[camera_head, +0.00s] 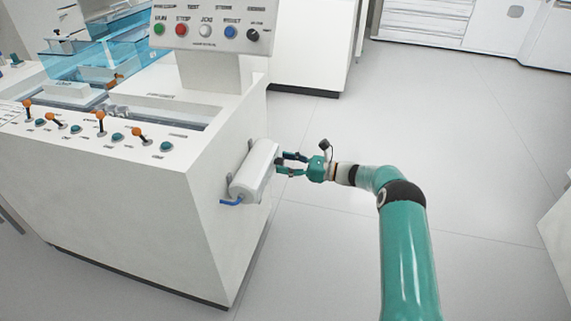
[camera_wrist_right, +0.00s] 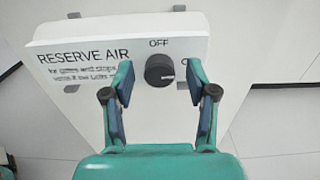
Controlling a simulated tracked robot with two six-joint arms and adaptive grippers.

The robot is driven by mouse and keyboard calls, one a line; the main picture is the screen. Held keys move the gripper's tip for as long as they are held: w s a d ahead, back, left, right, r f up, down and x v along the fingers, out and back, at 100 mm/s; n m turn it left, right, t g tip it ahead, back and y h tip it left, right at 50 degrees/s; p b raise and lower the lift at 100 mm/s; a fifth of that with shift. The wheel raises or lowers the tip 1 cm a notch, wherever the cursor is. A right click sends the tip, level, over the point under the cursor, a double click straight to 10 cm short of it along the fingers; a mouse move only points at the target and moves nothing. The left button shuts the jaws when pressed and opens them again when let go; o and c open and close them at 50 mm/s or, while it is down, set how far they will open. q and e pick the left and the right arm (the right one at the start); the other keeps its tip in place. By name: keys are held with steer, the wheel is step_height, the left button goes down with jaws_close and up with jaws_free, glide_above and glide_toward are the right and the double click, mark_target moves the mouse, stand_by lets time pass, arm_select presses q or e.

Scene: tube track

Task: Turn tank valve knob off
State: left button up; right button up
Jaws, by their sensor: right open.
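The tank valve knob (camera_wrist_right: 159,70) is a small black dial on a white panel in the right wrist view. "OFF" is printed just above it, and a partly hidden label starting with "O" sits to its right. The knob carries a small light mark on its right side. My right gripper (camera_wrist_right: 161,85) is open, with its two fingers on either side of the knob; I cannot tell whether they touch it. In the head view the right gripper (camera_head: 281,163) is at the end of the white tank (camera_head: 253,171), and the knob is hidden there. My left gripper is not in view.
The tank is mounted on the side of a white console (camera_head: 150,210) with orange-tipped levers (camera_head: 101,117) on top. A panel of coloured buttons (camera_head: 208,28) rises behind. "RESERVE AIR" is printed on the knob's panel (camera_wrist_right: 95,45). The floor at the right is clear.

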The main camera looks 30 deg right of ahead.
steer(key=shift+w+a, duration=0.2)
steer(key=shift+w, duration=0.05)
jaws_close()
steer(key=n+b, duration=1.5)
steer(key=n, duration=0.1)
steer(key=shift+s+a+f, duration=0.1)
steer(key=shift+a+f, duration=0.05)
steer(key=shift+f, duration=0.1)
steer(key=shift+n+b, duration=0.5)
steer(key=shift+n, duration=0.5)
steer(key=shift+a, duration=0.1)
